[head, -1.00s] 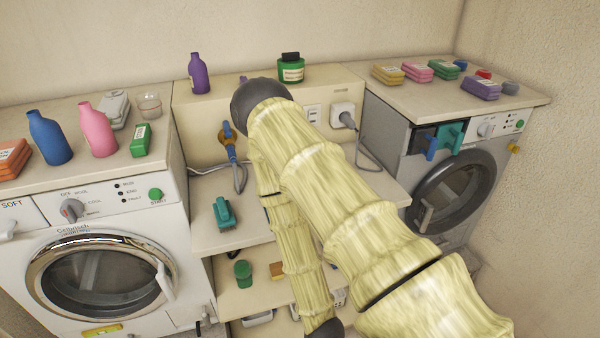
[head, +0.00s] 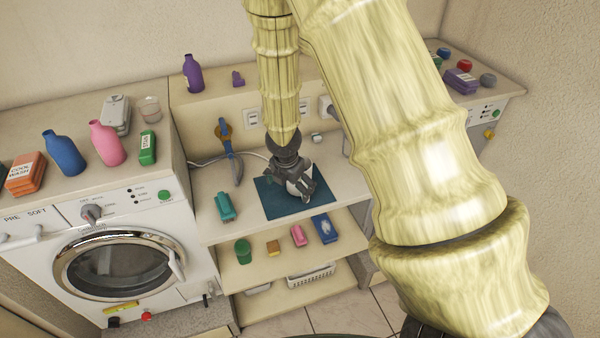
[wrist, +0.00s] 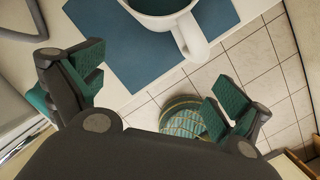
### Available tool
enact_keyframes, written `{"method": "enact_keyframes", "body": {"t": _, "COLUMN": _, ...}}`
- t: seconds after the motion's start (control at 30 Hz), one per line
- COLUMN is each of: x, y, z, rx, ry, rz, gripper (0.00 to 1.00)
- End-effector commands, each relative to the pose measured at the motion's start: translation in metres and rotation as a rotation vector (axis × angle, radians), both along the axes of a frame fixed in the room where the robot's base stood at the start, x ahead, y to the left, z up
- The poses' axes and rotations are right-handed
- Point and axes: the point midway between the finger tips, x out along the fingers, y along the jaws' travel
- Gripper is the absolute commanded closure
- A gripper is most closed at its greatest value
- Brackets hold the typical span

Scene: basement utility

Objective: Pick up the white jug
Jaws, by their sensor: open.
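The white jug (wrist: 188,30) is at the top of the wrist view, cut off by the frame edge. It stands on a blue mat (wrist: 122,50), with its handle towards my gripper. In the head view the mat (head: 268,205) lies on the middle worktop, and the jug is mostly or wholly hidden by my gripper (head: 298,190). In the wrist view my gripper (wrist: 158,84) is open, its teal-padded fingers wide apart and nothing between them. The jug is beyond the fingertips.
A lower shelf holds a blue box (head: 324,229) and other small items. A round striped basket (wrist: 188,118) is on the tiled floor. Washing machines flank the worktop.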

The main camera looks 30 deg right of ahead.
Motion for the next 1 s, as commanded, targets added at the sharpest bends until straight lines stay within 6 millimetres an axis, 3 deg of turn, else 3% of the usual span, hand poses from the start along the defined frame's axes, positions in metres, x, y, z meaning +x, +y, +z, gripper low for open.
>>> {"method": "enact_keyframes", "body": {"t": 0.03, "x": 0.013, "y": -0.011, "z": 0.021, "rx": -0.045, "ry": -0.013, "rz": 0.062, "gripper": 0.00}}
{"method": "enact_keyframes", "body": {"t": 0.1, "x": 0.026, "y": -0.023, "z": 0.041, "rx": -0.099, "ry": -0.020, "rz": 0.136, "gripper": 0.00}}
{"method": "enact_keyframes", "body": {"t": 0.27, "x": 0.041, "y": -0.039, "z": 0.063, "rx": -0.170, "ry": -0.026, "rz": 0.225, "gripper": 0.00}}
{"method": "enact_keyframes", "body": {"t": 0.63, "x": 0.054, "y": -0.054, "z": 0.023, "rx": -0.180, "ry": -0.026, "rz": 0.236, "gripper": 0.00}}
{"method": "enact_keyframes", "body": {"t": 1.0, "x": 0.057, "y": -0.060, "z": 0.000, "rx": -0.179, "ry": -0.026, "rz": 0.235, "gripper": 0.00}}
